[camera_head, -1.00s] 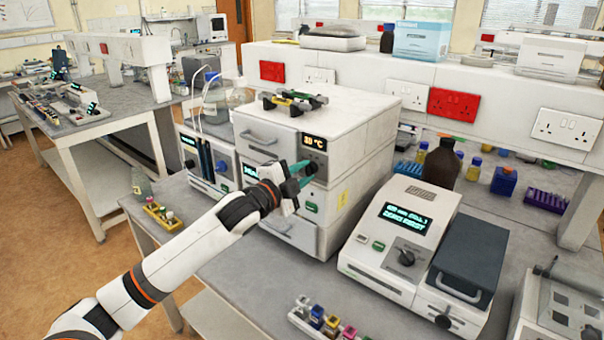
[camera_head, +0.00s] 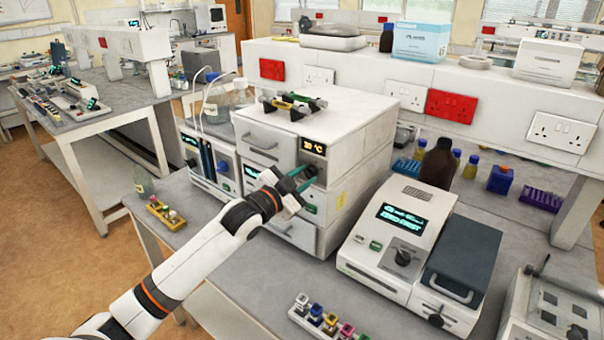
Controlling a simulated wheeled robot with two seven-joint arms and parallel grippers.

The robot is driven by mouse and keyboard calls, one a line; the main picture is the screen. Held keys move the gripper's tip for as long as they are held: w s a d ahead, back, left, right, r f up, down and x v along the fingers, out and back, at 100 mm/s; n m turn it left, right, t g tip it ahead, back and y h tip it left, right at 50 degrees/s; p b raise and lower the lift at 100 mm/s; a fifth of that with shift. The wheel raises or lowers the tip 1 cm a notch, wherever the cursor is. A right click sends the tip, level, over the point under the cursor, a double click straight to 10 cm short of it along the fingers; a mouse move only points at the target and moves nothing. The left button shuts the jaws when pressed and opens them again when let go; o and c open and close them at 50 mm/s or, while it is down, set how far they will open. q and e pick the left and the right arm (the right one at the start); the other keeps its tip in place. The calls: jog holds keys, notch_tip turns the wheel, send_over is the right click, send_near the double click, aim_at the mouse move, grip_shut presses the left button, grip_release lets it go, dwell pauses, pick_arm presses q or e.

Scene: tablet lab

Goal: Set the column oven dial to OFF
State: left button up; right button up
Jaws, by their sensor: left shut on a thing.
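The column oven (camera_head: 262,142) is the white top unit of a stack on the bench, with a handled door and a lit display (camera_head: 314,147) that appears to read 30 °C. Its dark dial (camera_head: 311,171) sits below the display, mostly hidden by my fingers. My left gripper (camera_head: 302,178) reaches in from the lower left, with its teal fingertips shut on the dial. The dial's pointer and the OFF mark cannot be made out. My right gripper is not in view.
Column-like parts (camera_head: 292,102) lie on top of the oven. A white instrument (camera_head: 390,238) with a dark lid stands to the right. A bottle (camera_head: 144,181) and yellow rack (camera_head: 166,213) stand left.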

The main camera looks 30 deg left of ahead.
pick_arm(q)
jog(key=shift+f+n, duration=0.1)
jog(key=shift+n, duration=0.4)
jog(key=o, duration=1)
jog(key=shift+s, duration=0.1)
jog(key=shift+s, duration=0.3)
jog(key=s+b, duration=0.3)
jog(key=s, duration=0.8)
jog(key=shift+a, duration=0.45)
jog(key=shift+s, duration=0.1)
